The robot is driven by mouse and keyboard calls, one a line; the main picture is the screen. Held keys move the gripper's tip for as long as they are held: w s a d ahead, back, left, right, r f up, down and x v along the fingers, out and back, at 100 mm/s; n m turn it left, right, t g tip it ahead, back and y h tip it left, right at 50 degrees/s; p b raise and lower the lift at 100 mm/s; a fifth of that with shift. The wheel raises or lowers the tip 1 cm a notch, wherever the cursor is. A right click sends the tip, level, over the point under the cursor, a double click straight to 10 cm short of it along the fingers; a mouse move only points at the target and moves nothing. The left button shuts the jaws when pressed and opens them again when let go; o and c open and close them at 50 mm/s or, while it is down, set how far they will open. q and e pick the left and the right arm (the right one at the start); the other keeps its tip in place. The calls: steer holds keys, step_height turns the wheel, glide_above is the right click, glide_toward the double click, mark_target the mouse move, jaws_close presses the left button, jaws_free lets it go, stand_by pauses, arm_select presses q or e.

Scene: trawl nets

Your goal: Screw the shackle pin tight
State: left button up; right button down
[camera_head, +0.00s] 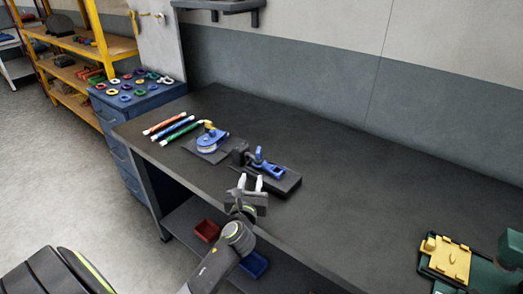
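A blue shackle-like piece (267,166) sits in a black holder (284,184) near the front edge of the dark workbench. Its pin is too small to tell apart from the body. My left gripper (250,183) is just in front of the holder, on the near side of the blue piece. Its two pale fingers point up in the picture and stand apart with nothing between them. I cannot tell whether a fingertip touches the holder. My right gripper is not in view.
A blue pulley block (210,141) on a dark plate and several coloured rods (172,127) lie to the left. A green and yellow device (446,258) stands at the right. The bench middle (370,190) is clear. Red (207,230) and blue (254,264) bins are below.

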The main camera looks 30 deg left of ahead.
mark_target(257, 154)
arm_select(q)
steer(key=b+x, duration=0.1)
steer(key=x, duration=1.5)
steer(key=shift+a, duration=0.15)
steer(key=shift+c, duration=0.4)
jaws_close()
